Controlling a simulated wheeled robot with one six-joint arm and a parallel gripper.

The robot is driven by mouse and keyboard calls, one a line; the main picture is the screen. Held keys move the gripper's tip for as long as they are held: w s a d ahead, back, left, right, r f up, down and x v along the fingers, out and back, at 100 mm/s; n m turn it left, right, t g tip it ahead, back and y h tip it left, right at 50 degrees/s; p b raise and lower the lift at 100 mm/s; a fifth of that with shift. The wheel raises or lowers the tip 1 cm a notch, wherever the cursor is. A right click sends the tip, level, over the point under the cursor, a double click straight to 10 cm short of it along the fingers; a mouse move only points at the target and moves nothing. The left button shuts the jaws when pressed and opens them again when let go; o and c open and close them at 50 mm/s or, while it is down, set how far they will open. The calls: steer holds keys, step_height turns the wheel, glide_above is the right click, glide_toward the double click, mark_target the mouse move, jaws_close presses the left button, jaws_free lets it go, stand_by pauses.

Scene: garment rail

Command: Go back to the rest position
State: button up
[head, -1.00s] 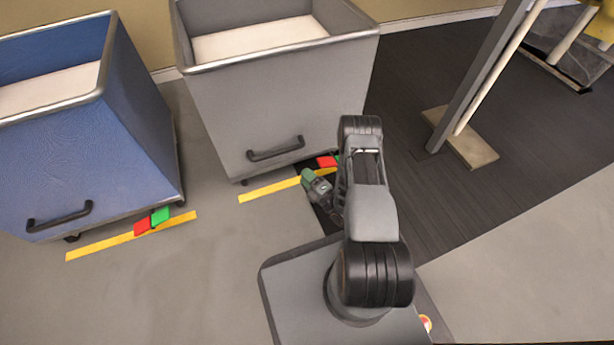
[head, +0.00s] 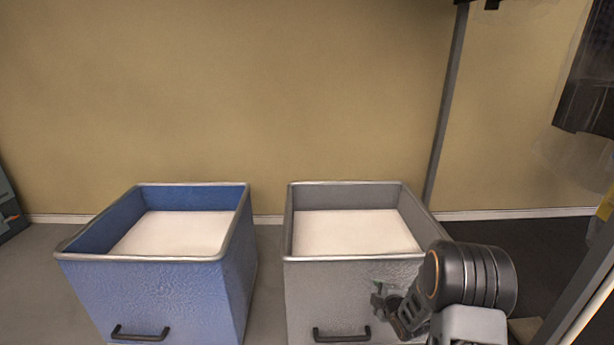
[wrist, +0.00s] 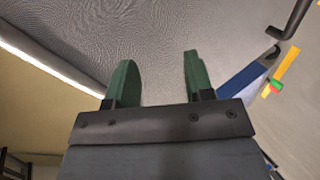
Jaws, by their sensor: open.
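My gripper (wrist: 157,82) is open in the wrist view, with its two green fingers apart and nothing between them. Behind the fingers in that view is the textured grey face of the grey bin (wrist: 90,35). In the head view my gripper (head: 378,298) shows small at lower right, in front of the face of the grey bin (head: 300,290). My arm bends beside it at the right. I cannot tell from these views whether the gripper touches the bin.
A blue bin (head: 80,290) stands left of the grey bin. Both have pale bottoms and black front handles. A grey rail post (head: 447,105) rises behind, and a dark garment (head: 590,75) hangs at the far right. Floor shows between the bins.

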steer(key=s+r+m+g+h+p, duration=0.1)
steer(key=s+r+m+p, duration=0.25)
steer(key=r, duration=0.55)
steer(key=s+r+m+g+h+p, duration=0.1)
steer(key=s+r+m+g+p, duration=0.1)
steer(key=r+p, duration=0.5)
steer(key=s+r+m+g+h+p, duration=0.1)
steer(key=s+r+m+p, duration=0.15)
steer(key=r, duration=0.95)
steer(key=s+a+r+m+g+p, duration=0.2)
steer(key=s+a+r+m+p, duration=0.1)
steer(key=s+r, duration=0.5)
steer(key=s+a+r+m+g+y+p, duration=0.1)
steer(key=s+a+r+m+g+p, duration=0.1)
steer(key=s+r+m+p, duration=0.3)
steer(key=s+a+r+p, duration=0.1)
steer(key=s+r, duration=0.2)
steer(key=s, duration=0.2)
steer(key=shift+s+m+g, duration=0.3)
steer(key=shift+m+g, duration=0.1)
